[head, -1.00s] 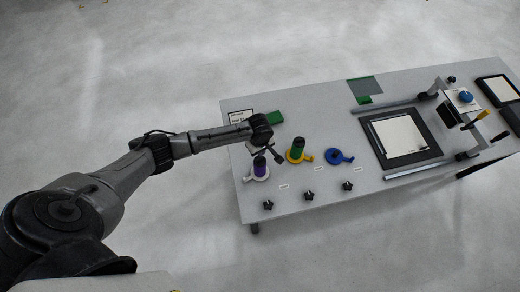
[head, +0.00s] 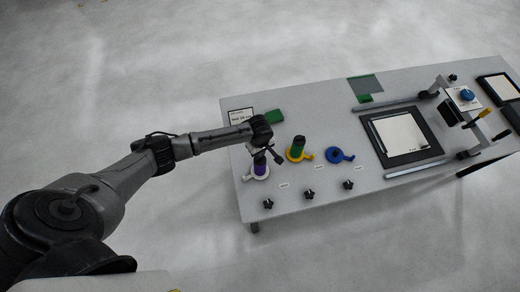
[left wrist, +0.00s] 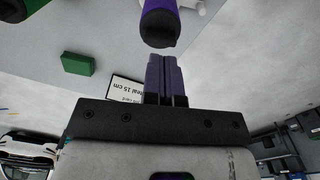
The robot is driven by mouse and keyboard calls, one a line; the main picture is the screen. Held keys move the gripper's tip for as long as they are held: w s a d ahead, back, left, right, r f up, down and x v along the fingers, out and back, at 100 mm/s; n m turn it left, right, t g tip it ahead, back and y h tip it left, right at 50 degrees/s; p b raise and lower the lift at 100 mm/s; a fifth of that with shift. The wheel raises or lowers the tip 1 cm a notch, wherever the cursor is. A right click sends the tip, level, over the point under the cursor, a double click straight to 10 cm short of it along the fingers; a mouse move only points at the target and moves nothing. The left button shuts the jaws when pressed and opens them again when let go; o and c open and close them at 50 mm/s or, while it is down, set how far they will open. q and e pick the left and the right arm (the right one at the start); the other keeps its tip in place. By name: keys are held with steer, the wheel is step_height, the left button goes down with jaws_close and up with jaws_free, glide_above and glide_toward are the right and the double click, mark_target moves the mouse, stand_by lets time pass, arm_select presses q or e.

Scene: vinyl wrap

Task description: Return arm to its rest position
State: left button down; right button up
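My left arm comes in from the left in the head view, with my left gripper (head: 268,152) over the table's left end. It is beside the purple roll, close to its top. In the left wrist view its two fingers (left wrist: 166,78) are together with nothing seen between them. The purple roll (head: 261,170) stands on a white holder; its dark end and purple side (left wrist: 160,22) show just beyond the fingertips, apparently apart from them. My right gripper is in neither view.
On the table (head: 310,105) stand a green roll on a yellow holder (head: 297,152) and a blue holder (head: 336,155). A green block (head: 274,117) and a label card (head: 240,116) lie behind. A framed board (head: 402,136) is further right. Open floor lies left of the table.

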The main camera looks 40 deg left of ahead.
arm_select(q)
steer(key=shift+f+b, duration=0.3)
steer(key=shift+f, duration=0.75)
steer(key=shift+f+b, duration=0.3)
steer(key=shift+f, duration=0.05)
steer(key=shift+f, duration=0.45)
steer(key=shift+r+p, duration=1.2)
steer(key=shift+r, duration=2.3)
